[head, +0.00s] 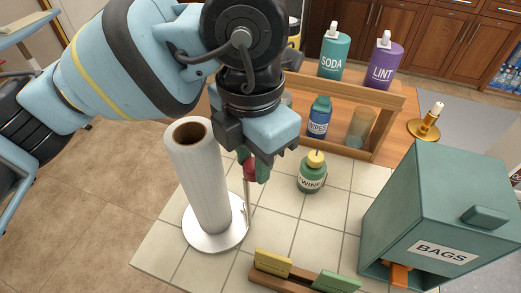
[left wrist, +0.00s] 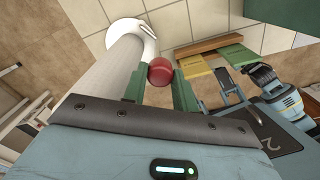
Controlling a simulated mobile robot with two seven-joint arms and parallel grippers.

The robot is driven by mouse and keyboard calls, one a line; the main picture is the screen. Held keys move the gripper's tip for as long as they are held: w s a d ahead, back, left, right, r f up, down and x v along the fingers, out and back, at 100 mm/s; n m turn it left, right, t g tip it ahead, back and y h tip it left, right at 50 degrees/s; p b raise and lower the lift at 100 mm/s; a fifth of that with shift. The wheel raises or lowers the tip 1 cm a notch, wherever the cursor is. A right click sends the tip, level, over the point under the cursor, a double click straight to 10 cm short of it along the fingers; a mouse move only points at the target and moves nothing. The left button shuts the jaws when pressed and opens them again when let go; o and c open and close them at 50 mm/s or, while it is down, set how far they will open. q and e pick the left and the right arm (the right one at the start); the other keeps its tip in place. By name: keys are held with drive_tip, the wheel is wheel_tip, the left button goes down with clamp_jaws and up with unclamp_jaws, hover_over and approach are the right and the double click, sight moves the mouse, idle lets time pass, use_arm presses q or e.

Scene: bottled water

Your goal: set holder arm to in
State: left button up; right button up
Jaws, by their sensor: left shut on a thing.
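The paper towel holder has a white round base (head: 215,232) and a tall white roll (head: 198,180). Its thin upright arm (head: 246,205) stands at the right of the roll and ends in a red knob (head: 248,170). My left gripper (head: 256,168) is shut on this knob, close beside the roll. In the left wrist view the red ball-shaped knob (left wrist: 160,71) sits between the green fingers (left wrist: 158,88), with the roll (left wrist: 105,70) to its left. What seems to be my right gripper (left wrist: 243,84) shows at the right there; its jaw opening is unclear.
A twine bottle (head: 312,178) stands right of my left gripper, before a wooden shelf (head: 340,142) with bottles. A green bags box (head: 425,215) stands at right. A wooden holder (head: 290,277) with yellow and green pieces is in front. Tiles between are clear.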

use_arm(q)
drive_tip(key=shift+s+a+m+b, duration=0.1)
drive_tip(key=shift+a+m+b, duration=0.35)
drive_tip(key=shift+m, duration=0.75)
drive_tip(key=shift+s+a+m+b, duration=0.15)
drive_tip(key=shift+a+m, duration=0.45)
drive_tip(key=shift+m, duration=0.6)
drive_tip(key=shift+s+a+m+b, duration=0.1)
drive_tip(key=shift+a+m+b, duration=0.35)
drive_tip(key=shift+m, duration=0.75)
drive_tip(key=shift+a, duration=0.15)
drive_tip(key=o, duration=1)
wheel_tip(320, 180, up, 8)
drive_tip(key=shift+f+p, duration=0.1)
drive_tip(key=shift+p, duration=0.35)
